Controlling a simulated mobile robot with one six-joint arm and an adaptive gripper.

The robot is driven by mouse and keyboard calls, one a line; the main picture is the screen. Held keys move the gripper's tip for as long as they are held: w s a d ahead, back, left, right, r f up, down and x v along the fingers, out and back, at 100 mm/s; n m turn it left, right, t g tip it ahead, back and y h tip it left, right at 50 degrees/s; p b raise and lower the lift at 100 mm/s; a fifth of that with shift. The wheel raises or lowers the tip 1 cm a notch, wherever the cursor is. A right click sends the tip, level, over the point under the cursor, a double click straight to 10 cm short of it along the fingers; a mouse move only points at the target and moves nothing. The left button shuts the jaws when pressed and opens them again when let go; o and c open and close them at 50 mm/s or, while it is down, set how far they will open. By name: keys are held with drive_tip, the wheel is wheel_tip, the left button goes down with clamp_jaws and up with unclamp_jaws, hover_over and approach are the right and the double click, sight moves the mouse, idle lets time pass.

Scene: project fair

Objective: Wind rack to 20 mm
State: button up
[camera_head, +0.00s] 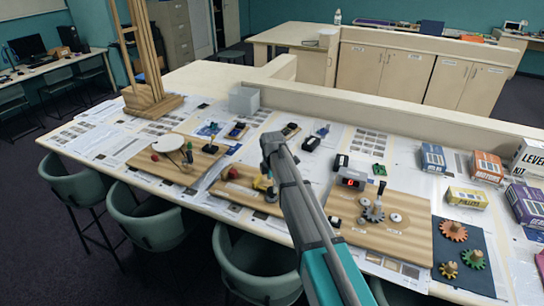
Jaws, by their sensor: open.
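The wooden board (410,240) right of my arm carries a grey toothed gear (373,213) between pale discs. A crank with a black knob (381,187) stands up by the gear. A grey box with a lit red display (351,180) sits at the board's back edge; its digits are too small to read. The rack and any scale cannot be made out. My gripper (269,174), small and dark, hangs from the arm's end, left of this board and over another one. It is open and apart from the crank.
Another board (238,197) with a red ball lies under my gripper, and one with a white disc (168,143) lies further left. Coloured boxes (488,167) and a blue mat (460,278) with loose gears are at the right. A low partition (390,110) runs behind. Green chairs (255,270) line the front.

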wheel_tip(320, 180, up, 11)
drive_tip(key=p, duration=1)
drive_tip(key=shift+f, duration=0.1)
idle(0.5)
drive_tip(key=s+d+f+m+b, duration=0.4)
drive_tip(key=s+d+m, duration=0.7)
drive_tip(key=s, duration=0.1)
drive_tip(key=s+d+f+m+b, duration=0.4)
drive_tip(key=s+d+m, duration=0.7)
drive_tip(key=s+d, duration=0.1)
drive_tip(key=shift+s+f, duration=0.3)
drive_tip(key=shift+s, duration=0.5)
